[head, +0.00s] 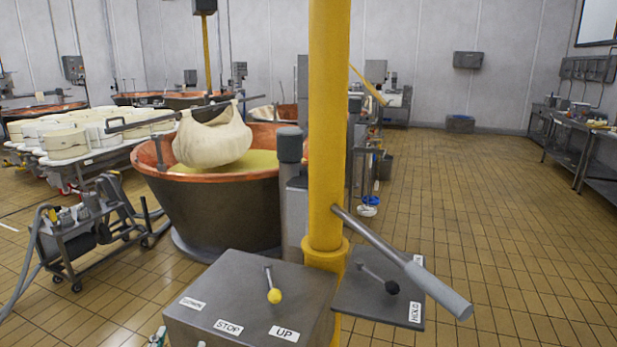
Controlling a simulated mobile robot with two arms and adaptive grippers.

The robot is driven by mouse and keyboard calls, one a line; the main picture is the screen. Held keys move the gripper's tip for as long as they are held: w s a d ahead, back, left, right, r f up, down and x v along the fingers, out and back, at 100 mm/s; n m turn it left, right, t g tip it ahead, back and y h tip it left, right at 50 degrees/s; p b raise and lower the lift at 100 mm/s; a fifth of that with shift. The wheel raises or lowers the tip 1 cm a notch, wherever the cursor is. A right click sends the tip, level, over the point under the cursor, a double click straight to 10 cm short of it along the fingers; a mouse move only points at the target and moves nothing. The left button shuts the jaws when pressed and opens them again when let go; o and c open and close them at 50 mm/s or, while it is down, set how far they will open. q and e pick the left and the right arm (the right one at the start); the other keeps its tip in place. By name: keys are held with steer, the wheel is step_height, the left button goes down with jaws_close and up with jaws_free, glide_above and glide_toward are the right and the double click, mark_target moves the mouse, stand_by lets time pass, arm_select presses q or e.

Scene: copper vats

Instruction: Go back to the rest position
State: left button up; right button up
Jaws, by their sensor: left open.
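My left gripper (157,338) barely shows at the bottom edge, by the lower left corner of a grey control box (235,290). Only a small part of it is in view, and nothing is seen held in it; it is open and apart from the levers. The box has a lever with a yellow knob (274,296) and labels, including STOP and UP. A side plate (375,300) labelled HOLD carries a lever with a black knob (392,287). My right gripper is not in view.
A yellow column (328,130) with a long grey handle (430,285) stands in front. Behind it, a white cloth bundle (212,137) hangs over a copper vat (215,200). A wheeled pump cart (75,240) stands left. Tiled floor (480,210) at right is clear.

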arm_select(q)
steer(key=s+d+f+n+g+h, duration=0.1)
steer(key=s+d+f+g+h, duration=0.1)
steer(key=s+f+g, duration=1.65)
steer(key=s+f+t, duration=0.2)
steer(key=f, duration=1.2)
steer(key=s+f+t, duration=0.1)
steer(key=s+f, duration=0.2)
steer(key=f, duration=1.1)
steer(key=s+a+f, duration=0.1)
steer(key=s+f, duration=0.7)
steer(key=s+a+f, duration=0.2)
steer(key=s+f, duration=0.7)
steer(key=shift+a+f+g, duration=0.25)
steer(key=shift+f+g, duration=0.05)
steer(key=shift+g, duration=0.15)
